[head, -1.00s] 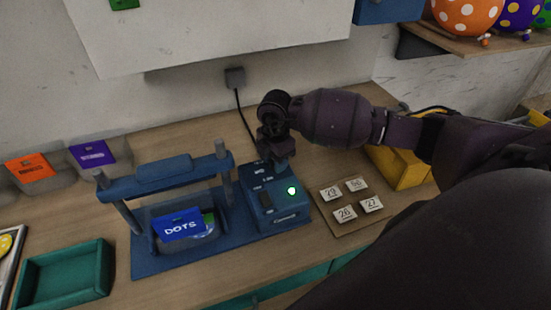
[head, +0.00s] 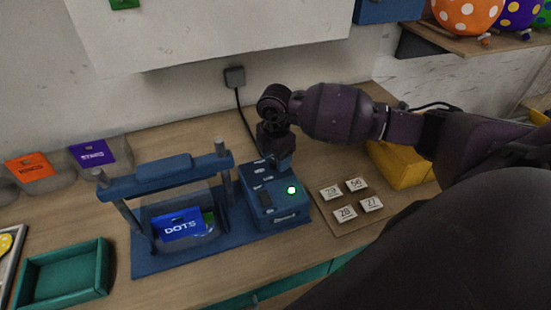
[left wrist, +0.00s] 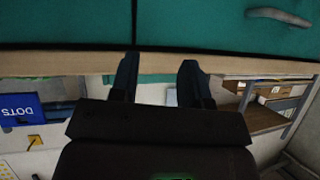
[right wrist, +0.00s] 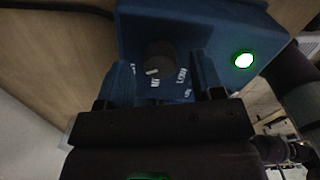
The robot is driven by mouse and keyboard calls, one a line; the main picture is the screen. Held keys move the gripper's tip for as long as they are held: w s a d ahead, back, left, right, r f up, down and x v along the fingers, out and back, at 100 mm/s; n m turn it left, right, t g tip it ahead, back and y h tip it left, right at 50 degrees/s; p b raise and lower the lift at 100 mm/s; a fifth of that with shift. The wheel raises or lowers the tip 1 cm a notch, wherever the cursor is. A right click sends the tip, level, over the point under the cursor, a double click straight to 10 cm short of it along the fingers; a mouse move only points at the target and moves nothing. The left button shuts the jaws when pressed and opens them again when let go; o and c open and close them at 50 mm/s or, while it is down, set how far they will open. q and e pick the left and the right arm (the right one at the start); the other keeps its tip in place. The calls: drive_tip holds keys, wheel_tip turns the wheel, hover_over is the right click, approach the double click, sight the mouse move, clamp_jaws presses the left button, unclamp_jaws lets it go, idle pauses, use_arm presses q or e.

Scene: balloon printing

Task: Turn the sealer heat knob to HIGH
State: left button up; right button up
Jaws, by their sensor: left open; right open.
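The blue sealer (head: 170,243) stands on the wooden bench, with its control box (head: 272,218) on its right. A green light (head: 291,190) glows on the box. In the head view my right gripper (head: 279,165) hangs at the back of the box's top and hides the knob. In the right wrist view the dark round knob (right wrist: 160,62) lies between the two fingers of the open right gripper (right wrist: 164,76). Its white mark points to the lower left of the picture, near a partly hidden label. Contact cannot be told. My left gripper (left wrist: 157,78) is open and empty.
A blue DOTS packet (head: 180,226) is in the sealer. A board with several number tiles (head: 345,213) lies to its right, and a yellow box (head: 400,165) behind that. A green tray (head: 65,272) is at left. In the left wrist view green drawers (left wrist: 200,25) are close.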

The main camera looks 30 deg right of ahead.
wheel_tip(320, 180, up, 10)
idle(0.4)
drive_tip(key=shift+f, duration=0.2)
